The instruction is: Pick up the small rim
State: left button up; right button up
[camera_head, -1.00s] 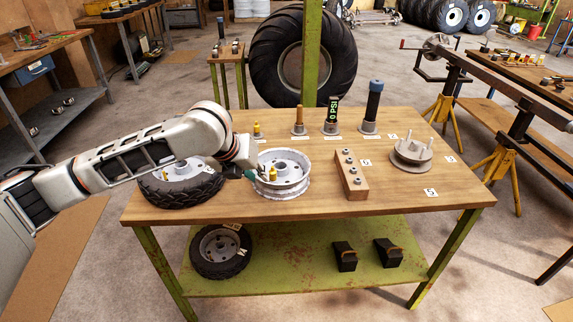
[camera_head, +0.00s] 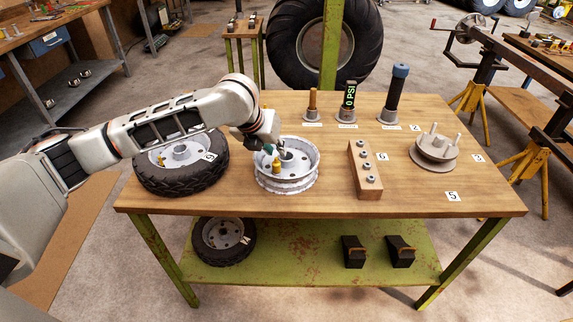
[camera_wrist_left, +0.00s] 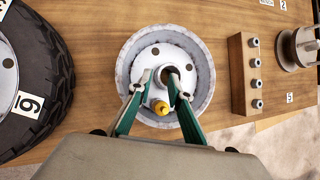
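The small rim (camera_head: 287,168) is a pale grey metal wheel rim lying flat on the wooden table, with a raised hub and a brass fitting (camera_head: 276,167) inside. In the left wrist view the rim (camera_wrist_left: 203,88) shows from above. My left gripper (camera_head: 268,149) is above the rim's left part in the head view. In the left wrist view its green fingers (camera_wrist_left: 160,78) are apart and empty, reaching over the rim with the tips by the hub hole and the brass fitting (camera_wrist_left: 161,107) between them. Contact with the rim cannot be told. My right gripper is not in view.
A wooden block with bolts (camera_head: 362,169) and a grey hub (camera_head: 434,152) are to the right. Upright tools (camera_head: 347,110) line the back.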

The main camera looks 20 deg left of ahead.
aim_at(279, 155)
pick_arm(q)
jog(key=x, duration=0.3)
jog(key=shift+f+b, duration=0.25)
jog(key=shift+b, duration=0.15)
jog(key=shift+r, duration=0.2)
grip_shut()
jog(key=shift+w+r, duration=0.1)
jog(key=shift+r, duration=0.05)
